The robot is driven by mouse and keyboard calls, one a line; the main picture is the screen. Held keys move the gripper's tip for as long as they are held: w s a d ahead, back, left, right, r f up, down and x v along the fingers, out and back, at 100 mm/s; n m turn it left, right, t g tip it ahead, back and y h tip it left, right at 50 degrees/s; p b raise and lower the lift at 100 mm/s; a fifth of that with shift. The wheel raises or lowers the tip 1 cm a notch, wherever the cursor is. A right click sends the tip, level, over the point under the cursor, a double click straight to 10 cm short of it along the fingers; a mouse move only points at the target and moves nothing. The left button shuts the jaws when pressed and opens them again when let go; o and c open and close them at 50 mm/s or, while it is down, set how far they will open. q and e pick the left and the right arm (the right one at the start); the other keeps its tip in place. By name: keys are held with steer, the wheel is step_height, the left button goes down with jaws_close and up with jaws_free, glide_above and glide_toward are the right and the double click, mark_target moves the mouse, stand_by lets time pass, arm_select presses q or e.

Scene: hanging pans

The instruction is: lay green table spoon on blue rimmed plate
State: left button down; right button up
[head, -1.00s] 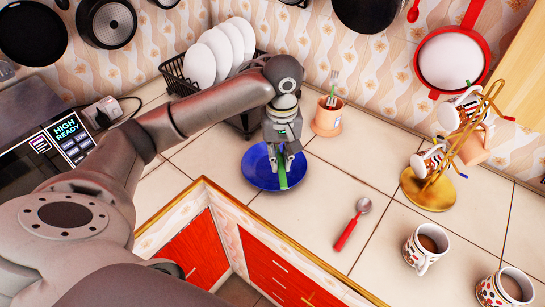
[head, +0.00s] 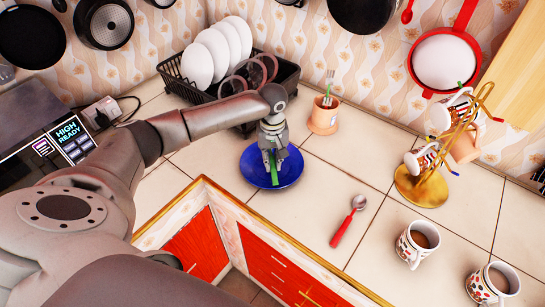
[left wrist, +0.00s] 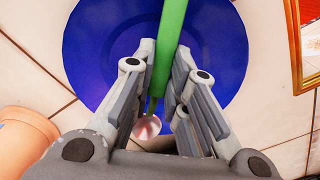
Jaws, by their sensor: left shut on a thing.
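The blue plate (head: 288,174) lies on the tiled counter in the head view; it also fills much of the left wrist view (left wrist: 95,60). My left gripper (head: 271,158) is over the plate, pointing down. It is shut on the green spoon (head: 274,175). In the left wrist view the green handle (left wrist: 170,45) runs between the fingers (left wrist: 160,85), and the metal bowl of the spoon (left wrist: 147,127) shows below them. The spoon is over the plate; I cannot tell whether it touches it. My right gripper is not in view.
A red-handled spoon (head: 348,220) lies to the right. A terracotta cup (head: 324,118) with a fork stands behind the plate, near a black dish rack (head: 285,75). Two filled mugs (head: 417,243) and a gold mug stand (head: 422,193) are at the right.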

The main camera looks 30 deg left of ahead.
mark_target(273, 161)
arm_select(q)
steer(key=shift+d+f, duration=0.1)
steer(key=shift+f, duration=0.05)
steer(key=c, duration=1.5)
jaws_free()
steer(key=shift+o, duration=0.3)
step_height(273, 161, up, 12)
steer(key=b, duration=0.2)
steer(key=shift+r, duration=0.2)
